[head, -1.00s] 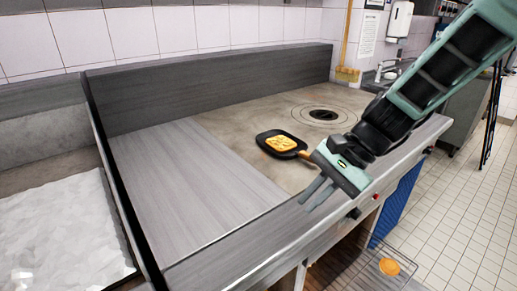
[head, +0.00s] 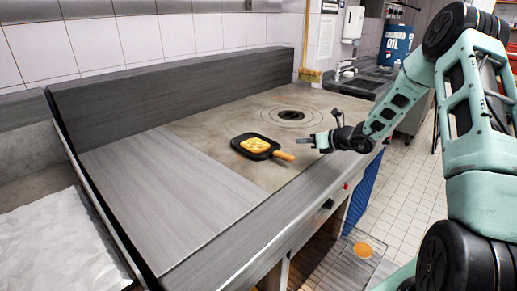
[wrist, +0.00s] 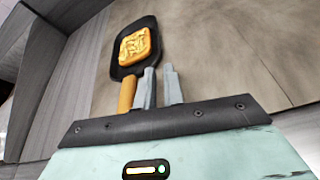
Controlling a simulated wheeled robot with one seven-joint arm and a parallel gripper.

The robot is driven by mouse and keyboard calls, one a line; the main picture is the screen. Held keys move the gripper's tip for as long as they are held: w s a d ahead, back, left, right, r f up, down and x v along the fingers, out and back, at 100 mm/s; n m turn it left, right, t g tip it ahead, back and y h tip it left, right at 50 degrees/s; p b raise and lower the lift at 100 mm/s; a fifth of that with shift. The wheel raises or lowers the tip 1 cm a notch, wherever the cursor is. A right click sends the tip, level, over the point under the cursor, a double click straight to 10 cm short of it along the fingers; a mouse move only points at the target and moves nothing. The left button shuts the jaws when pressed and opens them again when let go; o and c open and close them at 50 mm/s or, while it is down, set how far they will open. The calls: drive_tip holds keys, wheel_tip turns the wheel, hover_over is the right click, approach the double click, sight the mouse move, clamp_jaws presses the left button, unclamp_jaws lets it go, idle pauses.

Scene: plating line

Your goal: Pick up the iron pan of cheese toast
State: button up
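The black iron pan (head: 240,148) sits flat on the counter's tan cooking surface, with golden cheese toast (head: 255,145) in it. Its wooden handle (head: 284,156) points right, toward the counter's front edge. My gripper (head: 305,138) is just right of the pan, near the handle and apart from it. In the wrist view the pan (wrist: 122,72) and toast (wrist: 135,47) are beyond the fingers. The handle (wrist: 127,94) lies to the left of both fingers (wrist: 160,88), not between them. The fingers stand apart with a narrow empty gap.
A round burner plate (head: 291,114) is behind the pan. A bare grey metal worktop (head: 165,190) lies to the left. A raised backsplash (head: 190,80) runs along the back. Control knobs (head: 328,204) are on the counter front.

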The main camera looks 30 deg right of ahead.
drive_tip(key=p+x, duration=0.3)
drive_tip(key=x, duration=0.9)
drive_tip(key=shift+a, duration=0.1)
drive_tip(key=shift+c, duration=0.3)
clamp_jaws()
idle(0.8)
drive_tip(key=shift+r, duration=0.2)
